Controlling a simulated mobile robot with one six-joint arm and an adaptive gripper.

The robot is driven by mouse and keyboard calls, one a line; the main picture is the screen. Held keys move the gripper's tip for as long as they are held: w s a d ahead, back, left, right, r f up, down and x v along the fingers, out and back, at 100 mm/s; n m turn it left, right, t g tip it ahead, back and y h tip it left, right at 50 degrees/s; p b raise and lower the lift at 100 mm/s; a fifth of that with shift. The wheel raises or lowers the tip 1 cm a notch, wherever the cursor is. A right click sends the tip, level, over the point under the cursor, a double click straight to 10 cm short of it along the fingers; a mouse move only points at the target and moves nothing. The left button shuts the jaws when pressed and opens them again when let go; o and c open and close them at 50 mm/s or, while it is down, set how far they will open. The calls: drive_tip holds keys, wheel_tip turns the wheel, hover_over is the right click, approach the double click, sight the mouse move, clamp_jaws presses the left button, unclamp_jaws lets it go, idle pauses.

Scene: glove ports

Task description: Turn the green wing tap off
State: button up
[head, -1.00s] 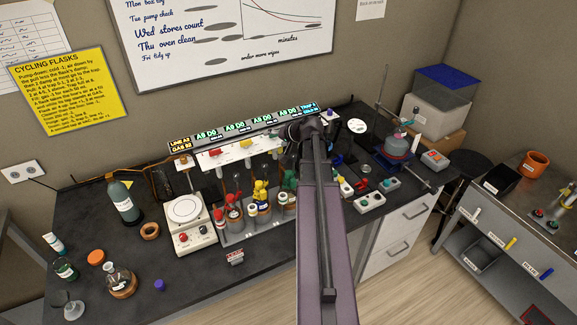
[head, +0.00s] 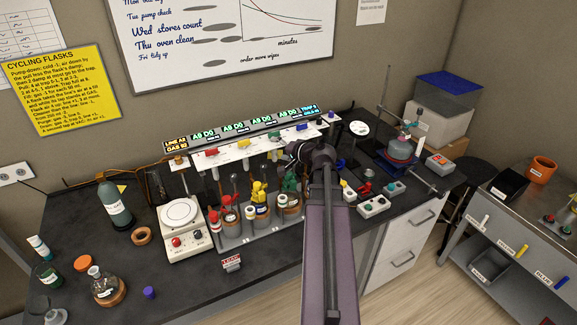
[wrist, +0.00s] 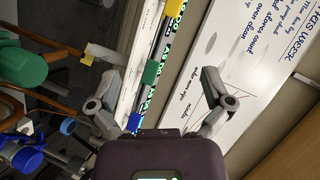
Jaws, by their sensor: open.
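A green tap handle (wrist: 150,73) sits on the long white rail in the wrist view, between a yellow handle (wrist: 174,9) and a blue one (wrist: 135,121). My gripper (wrist: 160,77) is open and empty, one finger on each side of the green handle's place in the picture. No touch shows, and I cannot tell the distance. In the head view my gripper (head: 299,152) is at the rail's right half; my own arm hides its fingertips and the green handle is not clear there. Red (head: 211,152) and yellow (head: 245,144) handles show left of it.
A larger green part (wrist: 22,68) is at the left of the wrist view. Flasks with red (head: 228,201) and yellow (head: 259,191) tops stand in front of the rail. A hotplate (head: 185,243) stands left of them. Control boxes (head: 373,206) lie to the right.

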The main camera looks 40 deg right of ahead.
drive_tip(key=shift+s+d+f+m+t+h+b, duration=0.1)
drive_tip(key=shift+s+f+m+t+h+b, duration=0.25)
drive_tip(key=shift+s+m+t+b, duration=0.6)
drive_tip(key=shift+s+d+f+m+t+h+b, duration=0.15)
drive_tip(key=shift+s+f+m+b, duration=0.4)
drive_tip(key=shift+b, duration=0.95)
drive_tip(key=shift+s+a+f+m+t+h+b, duration=0.1)
drive_tip(key=shift+s+f+m+t+h+b, duration=0.25)
drive_tip(key=shift+s+m+t+b, duration=0.65)
drive_tip(key=shift+w+g, duration=0.3)
drive_tip(key=shift+g, duration=0.1)
